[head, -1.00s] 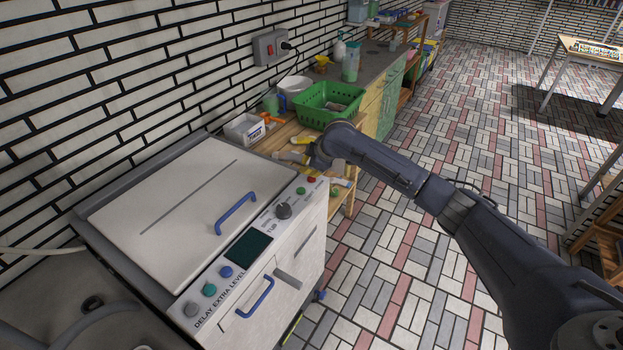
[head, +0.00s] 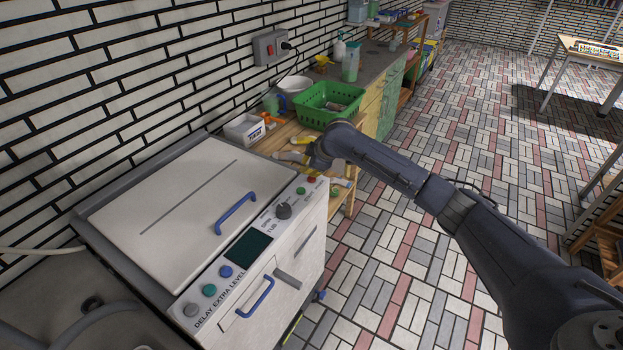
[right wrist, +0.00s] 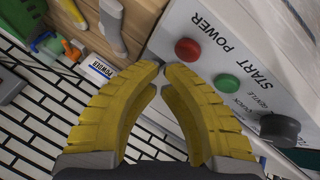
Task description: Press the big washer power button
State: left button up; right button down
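The big washer (head: 175,205) stands at the left in the head view, with a sloping control panel on its front edge. Its red power button (right wrist: 188,51), beside the word POWER, is just above and right of my right fingertips in the right wrist view. It shows small at the panel's far end in the head view (head: 311,179). My right gripper (right wrist: 161,67) has yellow fingers with their tips together and nothing between them. Its tips look apart from the button. A green start button (right wrist: 226,86) is nearby. My left gripper is not in view.
A grey knob (right wrist: 279,128) is beyond the green button. A wooden table (right wrist: 150,20) with hand tools adjoins the washer. A white powder box (head: 244,129) and a green basket (head: 330,102) stand behind. The brick wall is close by.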

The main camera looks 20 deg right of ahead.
jog(key=shift+f, duration=0.9)
dwell(0.8)
jog(key=shift+r, duration=0.1)
dwell(0.4)
jog(key=shift+r, duration=0.75)
jog(key=shift+r, duration=0.15)
jog(key=shift+r, duration=2.4)
